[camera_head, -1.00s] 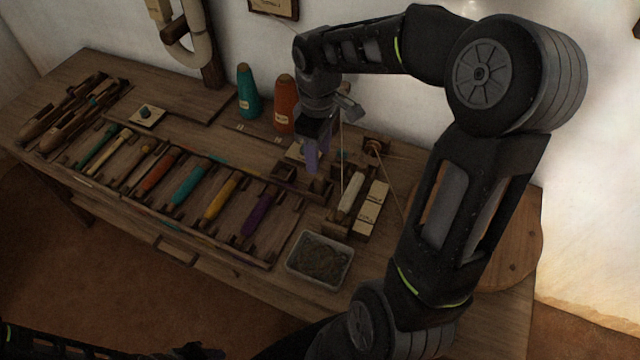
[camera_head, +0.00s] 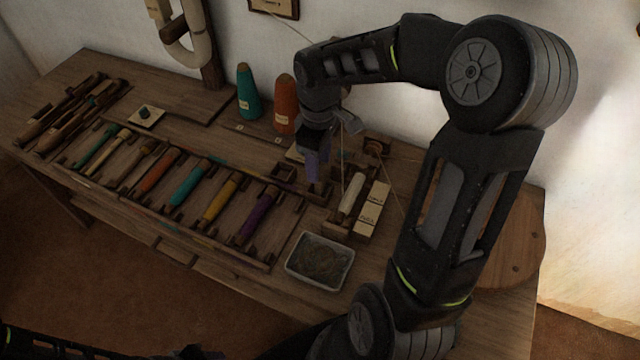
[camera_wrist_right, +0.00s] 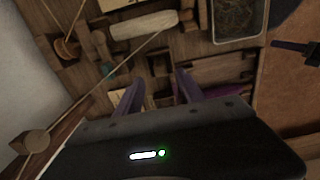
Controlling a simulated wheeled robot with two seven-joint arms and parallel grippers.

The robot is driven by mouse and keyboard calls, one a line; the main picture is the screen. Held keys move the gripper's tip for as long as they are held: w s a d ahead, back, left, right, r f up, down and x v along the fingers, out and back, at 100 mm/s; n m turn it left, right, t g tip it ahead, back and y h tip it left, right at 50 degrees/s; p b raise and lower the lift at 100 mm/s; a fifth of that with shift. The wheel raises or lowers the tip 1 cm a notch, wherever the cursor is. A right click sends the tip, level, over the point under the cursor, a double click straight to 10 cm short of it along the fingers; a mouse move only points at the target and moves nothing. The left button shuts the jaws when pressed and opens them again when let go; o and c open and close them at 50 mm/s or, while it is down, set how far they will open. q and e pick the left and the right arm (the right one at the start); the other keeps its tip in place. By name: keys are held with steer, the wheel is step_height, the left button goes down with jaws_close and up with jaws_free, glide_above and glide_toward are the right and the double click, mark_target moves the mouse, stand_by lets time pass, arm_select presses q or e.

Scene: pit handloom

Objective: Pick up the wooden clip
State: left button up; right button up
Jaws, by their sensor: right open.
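My right gripper (camera_head: 314,172) hangs over the right half of the bench, fingers pointing down, just left of the white spool (camera_head: 352,193). In the right wrist view its two purple fingers (camera_wrist_right: 158,80) are apart, with only dark wood of the bench between them. I cannot make out the wooden clip for certain; small wooden parts lie close below the fingers, and the gripper hides some of the bench. Dark parts of my left arm show at the bottom left of the head view, too dim to read its jaws.
A grey tray of dark tangled stuff (camera_head: 319,260) stands at the front edge. A rack of coloured spools (camera_head: 188,184) fills the middle. Teal (camera_head: 247,94) and orange (camera_head: 284,106) thread cones stand behind. Labelled cards (camera_head: 372,208) lie right of the white spool. Strung threads cross near the gripper.

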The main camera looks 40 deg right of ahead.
mark_target(320, 185)
step_height(320, 185, down, 5)
steer(key=shift+s+f+b, duration=0.1)
steer(key=shift+s+b, duration=0.05)
steer(key=shift+b, duration=0.15)
stand_by(0.5)
jaws_close()
stand_by(0.3)
